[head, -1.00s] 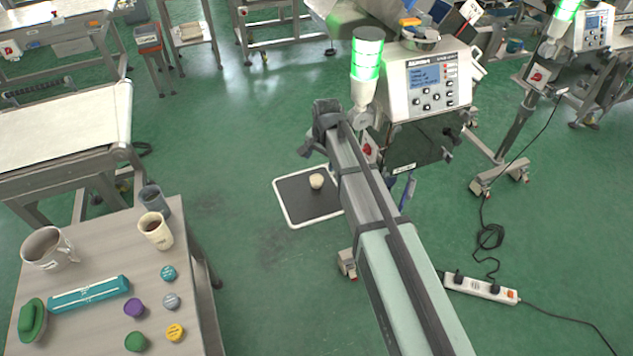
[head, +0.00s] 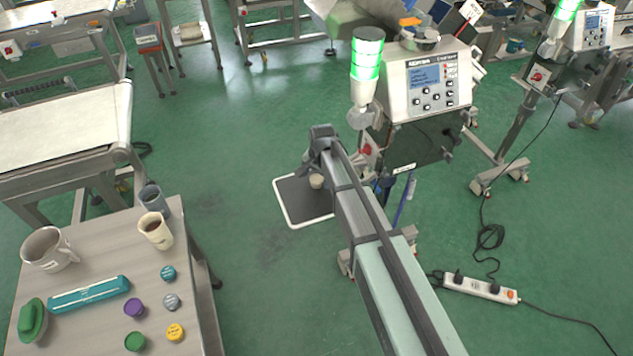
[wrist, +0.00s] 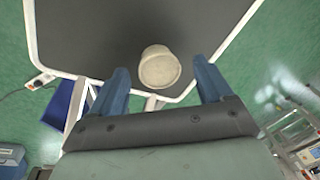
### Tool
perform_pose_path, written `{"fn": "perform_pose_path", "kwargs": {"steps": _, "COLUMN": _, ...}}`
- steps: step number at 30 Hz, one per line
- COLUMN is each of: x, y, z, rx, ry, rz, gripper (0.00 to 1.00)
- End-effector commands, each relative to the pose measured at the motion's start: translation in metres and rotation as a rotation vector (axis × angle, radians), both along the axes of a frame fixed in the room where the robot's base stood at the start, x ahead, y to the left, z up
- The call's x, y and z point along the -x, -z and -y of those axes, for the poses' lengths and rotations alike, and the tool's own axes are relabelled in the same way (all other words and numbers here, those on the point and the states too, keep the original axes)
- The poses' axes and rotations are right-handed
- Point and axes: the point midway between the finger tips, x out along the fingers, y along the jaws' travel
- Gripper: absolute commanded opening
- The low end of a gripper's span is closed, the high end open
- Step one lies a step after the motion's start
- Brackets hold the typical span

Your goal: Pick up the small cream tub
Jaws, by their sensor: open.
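In the wrist view the tub (wrist: 160,68) lies between the tips of my gripper (wrist: 163,82), nearer the middle, with space on both sides. My gripper's two blue-grey fingers are wide apart and hold nothing.
A grey table (head: 90,245) with mugs and several coloured lids stands at the left. A metal detector with a control panel (head: 430,85) stands behind my arm. A power strip (head: 480,288) lies on the floor at the right. Open floor lies between table and mat.

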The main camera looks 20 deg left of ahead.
Motion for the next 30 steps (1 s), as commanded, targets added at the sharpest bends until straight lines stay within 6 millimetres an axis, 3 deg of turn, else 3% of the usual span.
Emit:
{"fn": "perform_pose_path", "kwargs": {"steps": 9, "x": -0.0005, "y": 0.0066, "z": -0.0008, "rx": 0.0, "ry": 0.0, "rz": 0.0, "gripper": 0.79}}
{"fn": "perform_pose_path", "kwargs": {"steps": 27, "x": -0.0005, "y": 0.0063, "z": -0.0008, "rx": 0.0, "ry": -0.001, "rz": 0.0, "gripper": 0.21}}
{"fn": "perform_pose_path", "kwargs": {"steps": 30, "x": -0.0004, "y": 0.0063, "z": -0.0007, "rx": 0.0, "ry": 0.0, "rz": 0.0, "gripper": 0.19}}
